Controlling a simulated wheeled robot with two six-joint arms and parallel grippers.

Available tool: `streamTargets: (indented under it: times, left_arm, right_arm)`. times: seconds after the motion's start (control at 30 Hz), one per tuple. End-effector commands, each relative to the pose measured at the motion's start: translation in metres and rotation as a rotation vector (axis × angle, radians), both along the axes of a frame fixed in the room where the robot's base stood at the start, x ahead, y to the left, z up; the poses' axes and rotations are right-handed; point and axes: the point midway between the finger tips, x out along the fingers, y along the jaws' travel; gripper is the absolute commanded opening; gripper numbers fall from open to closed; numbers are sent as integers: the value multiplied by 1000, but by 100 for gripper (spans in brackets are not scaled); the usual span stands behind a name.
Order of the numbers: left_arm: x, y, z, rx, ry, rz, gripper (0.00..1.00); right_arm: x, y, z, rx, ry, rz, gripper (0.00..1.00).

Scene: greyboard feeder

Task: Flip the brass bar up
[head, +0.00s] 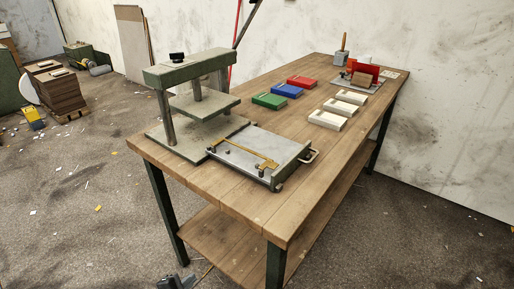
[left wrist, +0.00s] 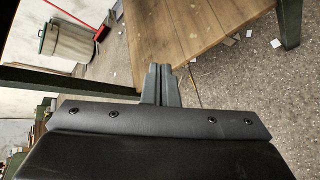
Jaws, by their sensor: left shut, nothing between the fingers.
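My left gripper (head: 176,281) shows at the bottom edge of the head view, low beside the bench's front legs and well away from the bar. In the left wrist view its fingers (left wrist: 161,72) are together and empty, near the bench's lower wood shelf (left wrist: 175,30). My right gripper is in neither view.
The workbench (head: 225,195) has green legs and a lower shelf (head: 215,235). A metal handle (head: 310,156) sticks out at the tray's right end.

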Motion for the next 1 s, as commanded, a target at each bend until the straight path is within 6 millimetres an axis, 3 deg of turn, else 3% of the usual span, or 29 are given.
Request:
streamTargets:
  times: [0.03,0.1,0.17,0.2,0.3,0.4,0.5,0.6,0.7,1.0]
  left_arm:
    - [-33,12,-37,170,74,-56,0]
    - [-81,29,-86,417,160,-183,0]
    - [-129,42,-122,610,235,-324,0]
    - [-163,51,-143,727,283,-432,0]
    - [-246,67,-180,964,375,-730,0]
    - [-319,77,-201,1119,425,-1022,0]
    - [-374,83,-211,1203,441,-1257,0]
    - [-407,86,-214,1242,438,-1411,0]
    - [-422,87,-216,1258,432,-1482,0]
    - [-424,87,-217,1261,431,-1493,0]
  right_arm:
    - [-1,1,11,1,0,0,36]
    - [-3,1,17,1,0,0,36]
    - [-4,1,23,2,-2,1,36]
    - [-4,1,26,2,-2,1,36]
    - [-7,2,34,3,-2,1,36]
    - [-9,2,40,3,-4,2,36]
    - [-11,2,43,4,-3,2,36]
    - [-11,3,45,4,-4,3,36]
    - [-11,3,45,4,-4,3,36]
    - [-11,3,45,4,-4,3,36]
